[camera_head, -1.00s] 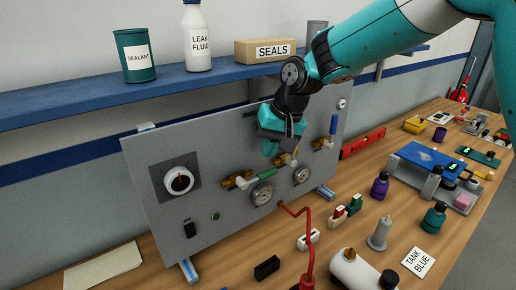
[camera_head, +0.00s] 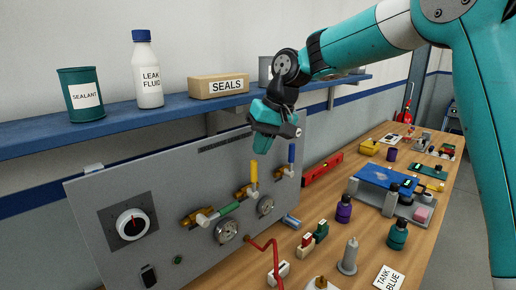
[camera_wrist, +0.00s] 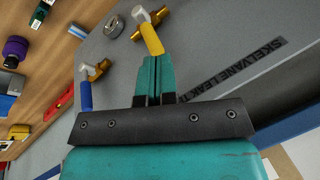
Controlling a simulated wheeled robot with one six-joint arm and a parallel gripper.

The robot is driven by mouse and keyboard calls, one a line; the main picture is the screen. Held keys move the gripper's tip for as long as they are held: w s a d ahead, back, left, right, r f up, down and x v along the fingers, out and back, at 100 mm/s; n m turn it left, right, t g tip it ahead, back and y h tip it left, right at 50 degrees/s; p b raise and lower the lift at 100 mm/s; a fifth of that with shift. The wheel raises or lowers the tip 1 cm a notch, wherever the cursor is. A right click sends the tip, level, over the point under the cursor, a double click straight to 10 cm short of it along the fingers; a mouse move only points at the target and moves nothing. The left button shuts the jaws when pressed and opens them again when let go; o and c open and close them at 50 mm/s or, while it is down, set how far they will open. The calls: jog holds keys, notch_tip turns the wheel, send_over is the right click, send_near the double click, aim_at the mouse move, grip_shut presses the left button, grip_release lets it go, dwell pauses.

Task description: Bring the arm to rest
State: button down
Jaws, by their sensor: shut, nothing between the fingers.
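My gripper (camera_head: 262,146) is teal with a dark wrist. It is in front of the upper part of the grey panel (camera_head: 92,214), just above the yellow-handled valve (camera_head: 254,172). In the wrist view my gripper (camera_wrist: 154,62) has its two teal fingers together with nothing between them. The yellow handle (camera_wrist: 151,38) shows just beyond the fingertips; I cannot tell whether they touch. The blue-handled valve (camera_wrist: 85,95) is to the left of the fingers in that view.
A blue shelf (camera_head: 30,137) above the panel carries a sealant can (camera_head: 80,96), a leak fluid bottle (camera_head: 148,72) and a seals box (camera_head: 218,86).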

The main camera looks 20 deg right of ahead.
jog(key=s+a+f+n+b, duration=0.1)
jog(key=s+f+n, duration=0.1)
jog(key=s, duration=0.8)
jog(key=s+a+f+n+g+b, duration=0.1)
jog(key=s+f, duration=0.3)
jog(key=s, duration=0.6)
jog(key=s+a+f+n+b, duration=0.2)
jog(key=s+f+n+b, duration=0.1)
jog(key=s, duration=0.7)
jog(key=shift+s+n+g+y, duration=0.3)
jog(key=shift+s+g, duration=0.05)
jog(key=shift+g, duration=0.05)
